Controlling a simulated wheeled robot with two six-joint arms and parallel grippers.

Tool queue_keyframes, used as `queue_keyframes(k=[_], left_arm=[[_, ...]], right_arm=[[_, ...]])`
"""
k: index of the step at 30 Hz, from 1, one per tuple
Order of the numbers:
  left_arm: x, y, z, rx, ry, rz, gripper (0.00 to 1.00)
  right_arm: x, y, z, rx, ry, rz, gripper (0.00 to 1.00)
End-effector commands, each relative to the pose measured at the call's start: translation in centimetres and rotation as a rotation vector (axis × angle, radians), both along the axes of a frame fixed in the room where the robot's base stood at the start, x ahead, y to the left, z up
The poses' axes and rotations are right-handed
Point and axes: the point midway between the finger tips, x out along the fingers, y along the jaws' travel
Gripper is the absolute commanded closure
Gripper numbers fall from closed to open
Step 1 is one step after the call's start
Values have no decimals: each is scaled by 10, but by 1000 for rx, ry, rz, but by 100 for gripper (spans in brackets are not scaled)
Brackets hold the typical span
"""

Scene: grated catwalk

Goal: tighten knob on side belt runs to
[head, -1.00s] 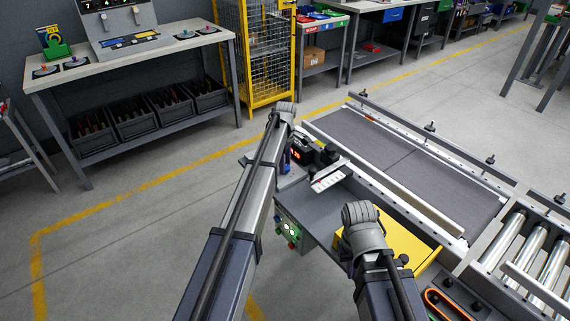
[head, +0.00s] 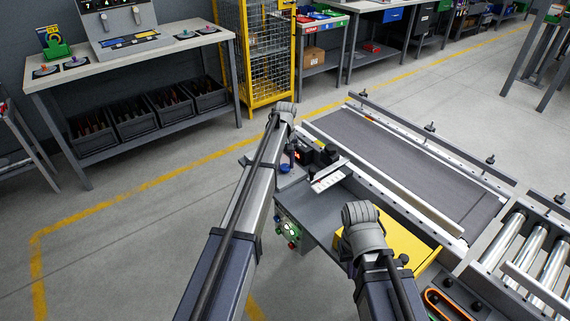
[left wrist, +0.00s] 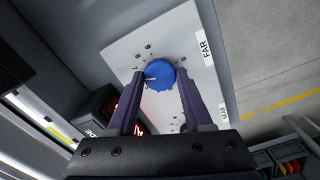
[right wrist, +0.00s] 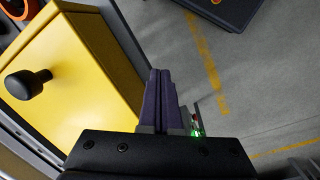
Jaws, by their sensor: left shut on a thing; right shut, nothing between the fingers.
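A blue knob (left wrist: 160,74) with a pale pointer line sits on a light grey plate (left wrist: 180,40) with dial marks and the labels FAR and NEAR. It also shows small in the head view (head: 284,168), beside my left arm. My left gripper (left wrist: 161,76) has its two purple fingers on either side of the knob, shut on it. Dial marks beside the NEAR label show between the fingers; whatever is lower there is hidden by the gripper. My right gripper (right wrist: 160,73) is shut and empty, beside the yellow housing (right wrist: 75,75). Its fingers are hidden in the head view.
The belt conveyor (head: 400,160) runs right of the plate, with rollers (head: 520,250) at its near end. A dark box with red digits (head: 305,153) stands close to the knob. A black knob (right wrist: 28,83) rises from the yellow housing. Open floor (head: 140,240) lies left.

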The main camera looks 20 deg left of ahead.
Motion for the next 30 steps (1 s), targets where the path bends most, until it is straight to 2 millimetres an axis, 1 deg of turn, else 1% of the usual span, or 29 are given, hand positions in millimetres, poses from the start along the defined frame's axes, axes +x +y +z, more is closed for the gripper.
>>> queue_keyframes(k=[6, 11, 27, 28, 30], left_arm=[[0, 0, 0, 0, 1, -96, 100], [0, 0, 0, 0, 1, -135, 100], [0, 0, 0, 0, 1, -152, 100], [0, 0, 0, 0, 1, -152, 46], [0, 0, 0, 0, 1, -152, 38]], right_arm=[[0, 0, 0, 0, 0, 0, 100], [0, 0, 0, 0, 0, 0, 100], [0, 0, 0, 0, 0, 0, 100], [0, 0, 0, 0, 0, 0, 100], [0, 0, 0, 0, 0, 0, 100]])
